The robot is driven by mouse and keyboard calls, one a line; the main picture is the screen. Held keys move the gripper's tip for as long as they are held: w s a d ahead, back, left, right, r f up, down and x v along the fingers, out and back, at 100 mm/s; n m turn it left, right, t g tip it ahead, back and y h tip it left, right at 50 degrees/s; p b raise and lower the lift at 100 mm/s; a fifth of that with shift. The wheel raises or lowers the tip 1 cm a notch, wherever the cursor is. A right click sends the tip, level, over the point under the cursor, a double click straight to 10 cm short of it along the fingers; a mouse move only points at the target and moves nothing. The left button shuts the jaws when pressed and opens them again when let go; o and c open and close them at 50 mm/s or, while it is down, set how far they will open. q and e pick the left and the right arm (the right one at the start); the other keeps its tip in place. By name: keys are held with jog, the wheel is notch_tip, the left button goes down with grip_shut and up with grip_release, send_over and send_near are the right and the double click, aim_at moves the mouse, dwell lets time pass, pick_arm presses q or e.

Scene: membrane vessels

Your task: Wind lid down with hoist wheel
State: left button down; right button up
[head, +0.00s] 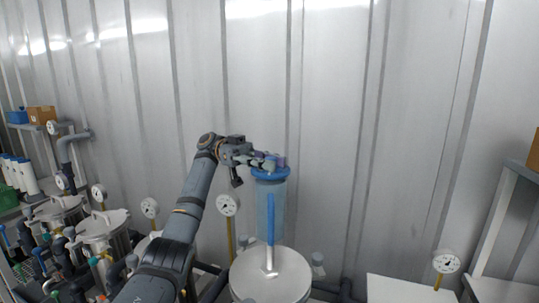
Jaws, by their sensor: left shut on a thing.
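The blue hoist wheel (270,174) sits at the top of a pale blue column against the wall. The round white lid (271,276) lies at the bottom of the view, below the wheel. My right gripper does not show. Whether the lid touches its vessel cannot be seen, as its lower side is cut off.
Other lidded vessels (101,224) and pipes crowd the lower left. A white table (402,290) and another gauge (446,262) stand at the lower right. The corrugated wall (330,110) is close behind the wheel.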

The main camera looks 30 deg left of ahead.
pick_arm(q)
jog(key=shift+f, duration=0.1)
jog(key=c, duration=1.1)
grip_release()
